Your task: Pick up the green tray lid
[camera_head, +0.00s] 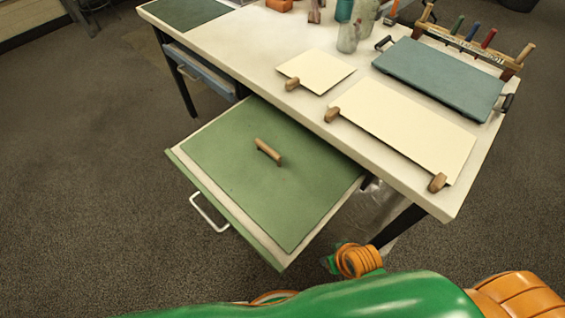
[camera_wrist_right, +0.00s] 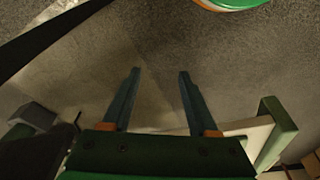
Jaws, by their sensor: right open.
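The green tray lid (camera_head: 227,168) lies flat in an open drawer-like tray (camera_head: 185,168) that sticks out from under the table. A wooden bar handle (camera_head: 268,152) stands on the middle of the lid. In the right wrist view my right gripper (camera_wrist_right: 160,72) is open, its two dark fingers apart with only floor between them. It holds nothing. My left gripper is in neither view. In the head view no gripper fingers show; green and orange parts of my own body fill the bottom.
The white table (camera_head: 250,48) carries a small cream board (camera_head: 318,70), a larger cream board (camera_head: 405,122), a blue-grey tray (camera_head: 440,75) with dark handles and a wooden rack (camera_head: 465,45) of tools. A blue drawer (camera_head: 200,70) sits left of the green one. A white pull handle (camera_head: 208,213) is on the tray's front. The floor before it is clear.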

